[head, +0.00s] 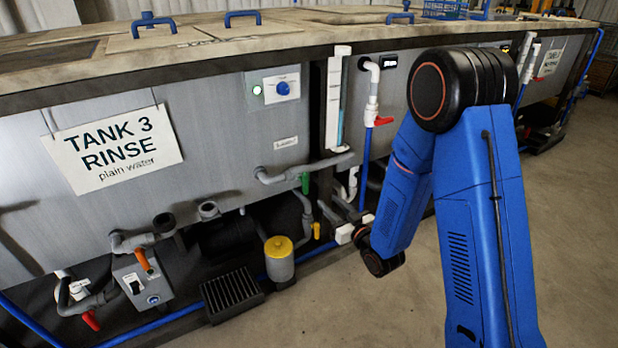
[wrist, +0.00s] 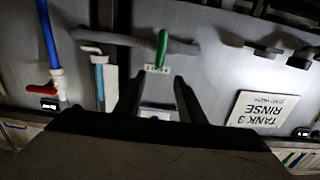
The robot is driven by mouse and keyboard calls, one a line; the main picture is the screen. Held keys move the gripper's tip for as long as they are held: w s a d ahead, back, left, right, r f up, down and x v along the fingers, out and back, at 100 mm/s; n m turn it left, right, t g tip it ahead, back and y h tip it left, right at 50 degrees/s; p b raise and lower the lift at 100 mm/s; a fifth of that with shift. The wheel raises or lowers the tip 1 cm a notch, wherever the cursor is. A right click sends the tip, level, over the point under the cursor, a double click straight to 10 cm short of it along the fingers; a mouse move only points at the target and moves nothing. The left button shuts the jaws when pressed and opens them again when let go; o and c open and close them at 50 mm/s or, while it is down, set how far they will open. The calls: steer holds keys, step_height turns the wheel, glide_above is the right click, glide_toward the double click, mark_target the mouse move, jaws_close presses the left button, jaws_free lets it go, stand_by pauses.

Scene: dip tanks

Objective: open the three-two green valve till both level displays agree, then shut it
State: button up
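The green valve handle (head: 305,183) is on the grey pipe low on the tank front, right of the TANK 3 RINSE sign. In the upside-down wrist view the handle (wrist: 162,48) stands crosswise to the pipe, with a small white tag (wrist: 157,69) beside it. My gripper (wrist: 158,76) is open and empty, its two fingers apart, pointing toward the handle with a gap left. It cannot be made out in the head view. Small black displays, apparently for level, show at left (wrist: 48,104) and right (wrist: 303,132) in the wrist view; their readings are illegible.
A sight tube (head: 335,100) stands right of the control panel (head: 275,88) with a blue knob. A red-handled valve (head: 382,121) hangs farther right. A yellow-topped canister (head: 279,258) and a black grate (head: 231,294) are below. The floor in front is clear.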

mark_target(307, 179)
steer(key=x, duration=1.7)
steer(key=shift+c, duration=0.6)
jaws_close()
